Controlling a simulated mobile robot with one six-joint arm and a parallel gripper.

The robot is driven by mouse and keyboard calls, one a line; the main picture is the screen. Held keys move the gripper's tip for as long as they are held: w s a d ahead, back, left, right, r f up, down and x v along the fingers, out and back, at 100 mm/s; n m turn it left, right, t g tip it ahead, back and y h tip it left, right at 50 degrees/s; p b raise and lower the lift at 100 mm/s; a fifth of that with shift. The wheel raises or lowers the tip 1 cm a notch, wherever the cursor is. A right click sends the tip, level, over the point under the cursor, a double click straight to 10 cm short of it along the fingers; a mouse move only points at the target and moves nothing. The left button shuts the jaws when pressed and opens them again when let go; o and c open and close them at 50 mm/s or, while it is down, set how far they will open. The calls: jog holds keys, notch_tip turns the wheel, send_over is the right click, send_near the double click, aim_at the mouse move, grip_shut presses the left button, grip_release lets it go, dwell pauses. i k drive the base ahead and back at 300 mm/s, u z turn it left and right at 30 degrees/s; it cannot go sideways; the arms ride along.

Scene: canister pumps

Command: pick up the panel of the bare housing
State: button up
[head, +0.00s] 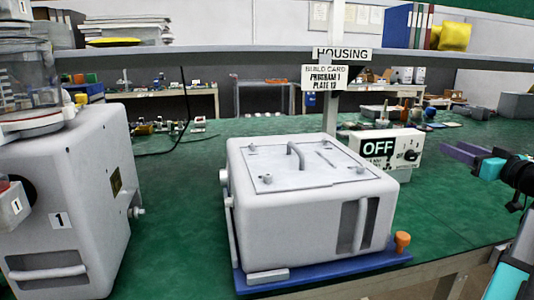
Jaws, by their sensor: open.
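The bare housing (300,222) is a pale grey box with rounded edges, in the middle of the head view. Its panel (275,168) is a flat light plate lying on top, with an upright bar handle (297,156) near its middle and small fasteners near its corners. My gripper (460,154) is at the right edge, with purple and teal parts on a dark wrist. It is open, to the right of the housing and apart from it. Part of it is cut off by the frame.
The housing stands on a blue base (325,274) with an orange knob (402,241). A grey unit (80,200) marked 1, with a clear jar, stands at left. Behind are an OFF switch box (385,150) and a sign post (330,112). Green bench (445,205) is clear at right.

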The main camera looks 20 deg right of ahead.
aim_at(292, 165)
jog(key=k, duration=1.5)
